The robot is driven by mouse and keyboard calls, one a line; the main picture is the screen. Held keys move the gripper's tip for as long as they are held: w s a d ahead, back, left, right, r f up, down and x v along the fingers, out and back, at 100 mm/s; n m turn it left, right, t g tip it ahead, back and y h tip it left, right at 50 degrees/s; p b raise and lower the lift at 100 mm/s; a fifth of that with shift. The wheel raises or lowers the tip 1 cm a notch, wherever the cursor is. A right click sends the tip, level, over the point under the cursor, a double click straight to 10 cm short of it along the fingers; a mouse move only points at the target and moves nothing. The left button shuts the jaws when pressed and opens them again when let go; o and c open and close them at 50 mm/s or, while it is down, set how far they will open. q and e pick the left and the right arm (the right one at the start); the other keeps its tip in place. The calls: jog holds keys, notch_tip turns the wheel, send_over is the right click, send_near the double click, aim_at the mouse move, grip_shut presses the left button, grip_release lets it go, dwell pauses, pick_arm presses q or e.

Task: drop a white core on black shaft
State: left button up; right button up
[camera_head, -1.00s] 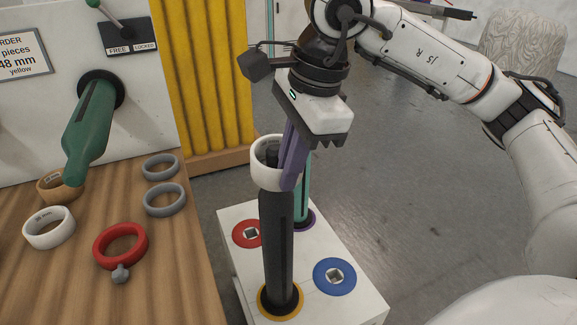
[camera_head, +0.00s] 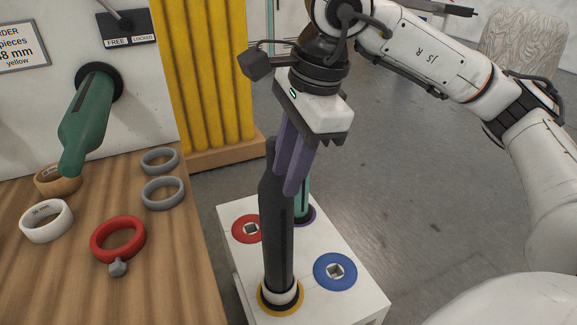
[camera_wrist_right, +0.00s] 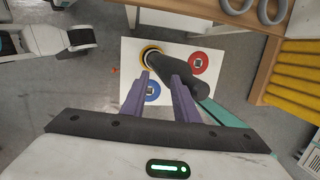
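The black shaft (camera_head: 277,225) stands upright on the white stand, rising from a yellow ring (camera_head: 264,303). A white core (camera_head: 280,296) is around the shaft's foot, low against the yellow ring. My right gripper (camera_head: 287,184) is open and empty, its purple fingers beside the upper part of the shaft. In the right wrist view the two fingers (camera_wrist_right: 158,76) are spread, with the shaft (camera_wrist_right: 175,68) showing beyond and between them. Another white core (camera_head: 46,221) lies on the wooden table at the left. My left gripper is not in view.
The white stand (camera_head: 345,300) also carries a red disc (camera_head: 249,229), a blue disc (camera_head: 335,271) and a teal shaft (camera_head: 303,197) behind the black one. Grey rings (camera_head: 163,193), a red ring (camera_head: 118,239) and a tan core (camera_head: 57,180) lie on the table (camera_head: 180,285) below a green spindle (camera_head: 88,125).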

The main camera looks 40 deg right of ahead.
pick_arm(q)
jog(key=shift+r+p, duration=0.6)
jog(key=shift+p, duration=0.35)
pick_arm(e)
jog(key=v, duration=1)
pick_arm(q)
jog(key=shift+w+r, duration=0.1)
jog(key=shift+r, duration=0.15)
pick_arm(e)
jog(key=shift+r, duration=0.15)
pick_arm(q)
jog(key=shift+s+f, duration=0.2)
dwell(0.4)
